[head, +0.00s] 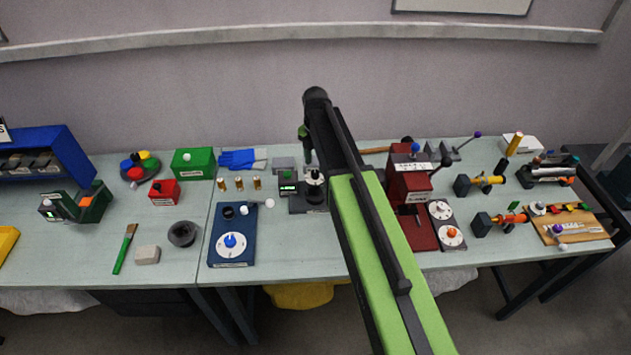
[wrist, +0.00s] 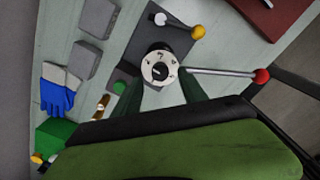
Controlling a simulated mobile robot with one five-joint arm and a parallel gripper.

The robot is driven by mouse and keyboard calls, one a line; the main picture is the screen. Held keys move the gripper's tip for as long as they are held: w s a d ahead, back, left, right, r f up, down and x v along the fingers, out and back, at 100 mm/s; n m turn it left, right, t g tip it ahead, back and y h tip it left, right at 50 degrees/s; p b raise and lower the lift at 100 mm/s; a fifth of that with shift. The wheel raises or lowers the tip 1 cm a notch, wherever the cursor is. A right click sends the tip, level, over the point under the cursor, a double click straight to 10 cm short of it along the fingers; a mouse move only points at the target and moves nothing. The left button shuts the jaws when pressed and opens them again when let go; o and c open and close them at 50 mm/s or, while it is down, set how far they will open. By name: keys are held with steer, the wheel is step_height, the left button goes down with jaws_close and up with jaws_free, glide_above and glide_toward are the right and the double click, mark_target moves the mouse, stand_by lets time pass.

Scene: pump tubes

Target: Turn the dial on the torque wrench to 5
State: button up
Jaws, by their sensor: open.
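A round white dial (wrist: 159,68) with dark marks and a black centre knob shows in the middle of the wrist view. I take it for the torque wrench's dial; its numbers are too small to read. It stands on a dark grey plate (wrist: 176,40). A silver rod with a red ball end (wrist: 261,76) extends right from beside it. My gripper (wrist: 160,80) is open, its two dark green fingers on either side of the dial's near edge; I cannot tell if they touch. In the head view the dial (head: 315,179) is below my gripper (head: 307,150), and my arm hides the area to its right.
In the wrist view, a yellow-ended lever (wrist: 197,32) is on the same plate, beyond the dial. A green-display box (head: 289,186) stands left of the dial. The blue base with a white dial (head: 231,246) is in front left. A red press (head: 408,200) stands right of my arm.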

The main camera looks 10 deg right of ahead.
mark_target(315, 172)
step_height(315, 172, down, 4)
steer(key=shift+b, duration=1.2)
steer(key=shift+r, duration=0.1)
jaws_close()
